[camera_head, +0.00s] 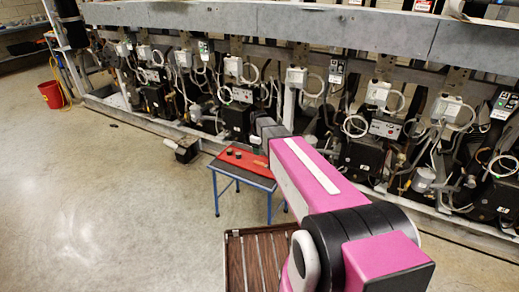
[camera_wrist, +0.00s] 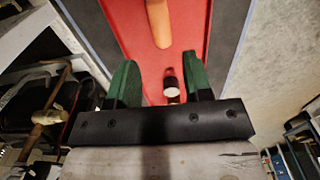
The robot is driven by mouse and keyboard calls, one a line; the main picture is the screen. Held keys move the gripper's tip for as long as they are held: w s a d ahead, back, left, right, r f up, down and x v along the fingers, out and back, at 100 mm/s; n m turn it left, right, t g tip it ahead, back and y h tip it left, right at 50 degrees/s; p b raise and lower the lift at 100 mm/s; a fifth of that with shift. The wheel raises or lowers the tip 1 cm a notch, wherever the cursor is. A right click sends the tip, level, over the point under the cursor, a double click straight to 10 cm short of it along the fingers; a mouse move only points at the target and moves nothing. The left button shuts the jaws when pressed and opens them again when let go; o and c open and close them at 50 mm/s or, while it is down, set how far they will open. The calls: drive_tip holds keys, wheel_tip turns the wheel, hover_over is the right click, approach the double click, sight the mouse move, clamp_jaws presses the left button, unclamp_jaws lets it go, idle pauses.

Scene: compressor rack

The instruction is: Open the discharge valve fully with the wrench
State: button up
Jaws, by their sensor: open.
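My gripper (camera_wrist: 162,75) is open, with its two green fingers spread above a red mat (camera_wrist: 125,22) in the wrist view. A small dark cylinder with a pale end (camera_wrist: 171,88) shows between the fingers, and I see no contact with it. A tan handle-like piece (camera_wrist: 157,22) lies on the mat beyond the fingertips; its far end is cut off, so I cannot tell if it is the wrench. In the head view the fingers are hidden behind my pink arm. I cannot pick out the discharge valve among the compressor parts.
The red mat lies on a small blue-legged table (camera_head: 248,179) before the compressor rack (camera_head: 345,31). A brass-coloured fitting (camera_wrist: 47,117) and pipes show at left in the wrist view. A dark block (camera_head: 186,150) is on the floor. A red bucket (camera_head: 52,95) stands far left; open floor lies left.

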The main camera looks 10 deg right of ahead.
sight(259, 162)
wheel_tip(259, 162, down, 8)
drive_tip(key=shift+f, duration=0.1)
idle(0.4)
clamp_jaws()
